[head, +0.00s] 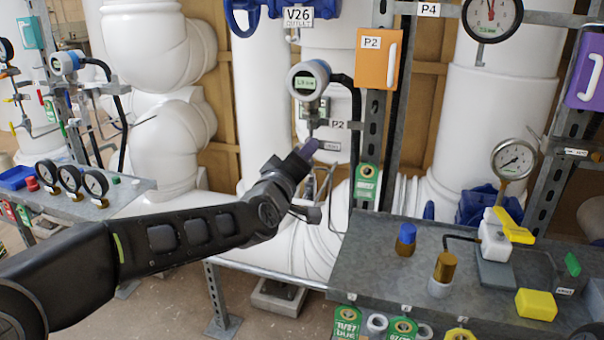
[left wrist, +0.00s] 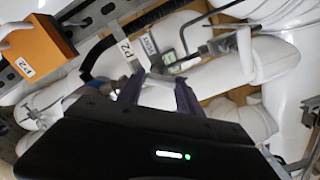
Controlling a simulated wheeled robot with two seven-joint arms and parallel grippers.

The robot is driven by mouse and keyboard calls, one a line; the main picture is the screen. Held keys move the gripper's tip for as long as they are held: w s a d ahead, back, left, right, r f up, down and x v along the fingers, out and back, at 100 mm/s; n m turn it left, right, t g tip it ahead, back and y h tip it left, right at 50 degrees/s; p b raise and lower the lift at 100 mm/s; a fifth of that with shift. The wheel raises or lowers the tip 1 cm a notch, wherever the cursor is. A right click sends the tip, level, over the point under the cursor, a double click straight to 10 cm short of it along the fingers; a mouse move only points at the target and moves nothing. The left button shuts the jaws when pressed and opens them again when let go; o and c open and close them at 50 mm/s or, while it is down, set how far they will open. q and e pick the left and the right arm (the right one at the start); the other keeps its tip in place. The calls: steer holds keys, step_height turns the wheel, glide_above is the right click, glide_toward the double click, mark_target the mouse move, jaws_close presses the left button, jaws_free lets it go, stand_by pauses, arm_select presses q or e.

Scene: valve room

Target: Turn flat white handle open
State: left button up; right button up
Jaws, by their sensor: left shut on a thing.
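My left gripper (head: 308,149) reaches in from the left to the small pipework below the round blue-and-grey gauge. In the left wrist view its two dark purple fingers (left wrist: 159,93) are shut on a pale, flat piece that looks like the white handle (left wrist: 156,94). In the head view the gripper hides this handle, and its exact angle cannot be told. A "P2" tag (head: 337,124) hangs just right of the gauge's stem.
An orange box (head: 378,58) with a white grip hangs right of the blue-and-grey gauge (head: 308,79). A grey bench (head: 400,262) at the lower right carries a yellow-levered valve (head: 497,233) and a pressure gauge (head: 514,160). Thick white pipes (head: 262,110) stand behind my arm.

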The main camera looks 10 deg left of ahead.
arm_select(q)
steer(key=n+b, duration=0.2)
steer(key=n, duration=0.1)
steer(key=n+b, duration=0.1)
steer(key=b, duration=0.1)
steer(key=shift+f, duration=0.25)
steer(key=shift+r+n+b, duration=0.15)
steer(key=shift+n+b, duration=0.7)
steer(key=shift+n, duration=0.85)
steer(key=o, duration=1.4)
steer(key=s, duration=0.7)
steer(key=shift+s+a, duration=0.3)
steer(key=shift+s, duration=0.1)
